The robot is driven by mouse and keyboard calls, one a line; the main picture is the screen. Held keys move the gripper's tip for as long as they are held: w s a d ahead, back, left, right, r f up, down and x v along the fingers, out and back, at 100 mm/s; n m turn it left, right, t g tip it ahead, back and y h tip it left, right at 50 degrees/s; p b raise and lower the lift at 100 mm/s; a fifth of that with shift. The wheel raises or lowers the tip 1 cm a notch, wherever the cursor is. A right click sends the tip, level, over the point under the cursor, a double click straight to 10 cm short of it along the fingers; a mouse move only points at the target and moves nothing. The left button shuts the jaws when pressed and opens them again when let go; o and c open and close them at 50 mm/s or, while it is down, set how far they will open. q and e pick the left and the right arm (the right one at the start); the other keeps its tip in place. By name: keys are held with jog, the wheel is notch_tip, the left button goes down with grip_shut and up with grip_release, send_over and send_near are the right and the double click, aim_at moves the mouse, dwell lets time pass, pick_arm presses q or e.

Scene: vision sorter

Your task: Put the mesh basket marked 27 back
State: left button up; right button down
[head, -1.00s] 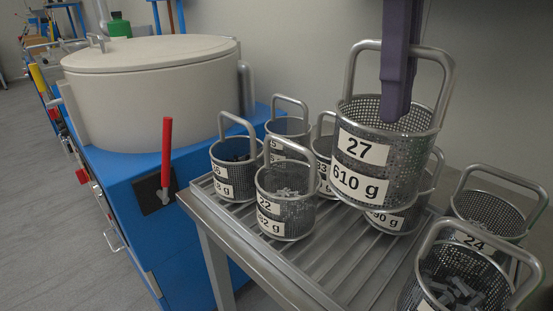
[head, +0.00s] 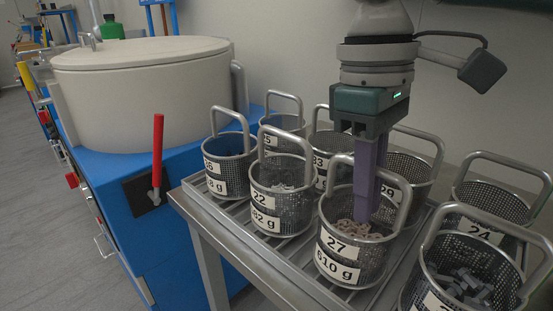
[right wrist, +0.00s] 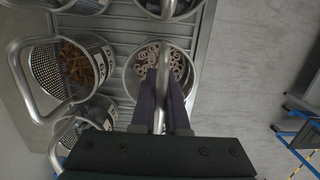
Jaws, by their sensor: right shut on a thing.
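The mesh basket marked 27 (head: 377,262) is at the front of the slatted rack (head: 279,252), labelled 27 and 610 g, upright, with pale ring-shaped parts inside. It stands on the rack or just above it; the contact is hard to see. My right gripper (head: 362,215) reaches down into it from above, its purple fingers shut on the handle. In the right wrist view the handle runs between the fingers (right wrist: 163,105), over the basket (right wrist: 131,80). My left gripper is not in view.
Basket 22 (head: 290,207) stands left of basket 27, and a basket with grey parts (head: 430,283) stands close on its right. A blue machine (head: 110,185) with a large pale lidded drum (head: 140,95) is at left.

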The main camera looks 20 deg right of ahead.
jog(key=c, duration=1.3)
grip_release()
jog(key=shift+f, duration=0.1)
jog(key=shift+c, duration=0.2)
jog(key=o, duration=0.4)
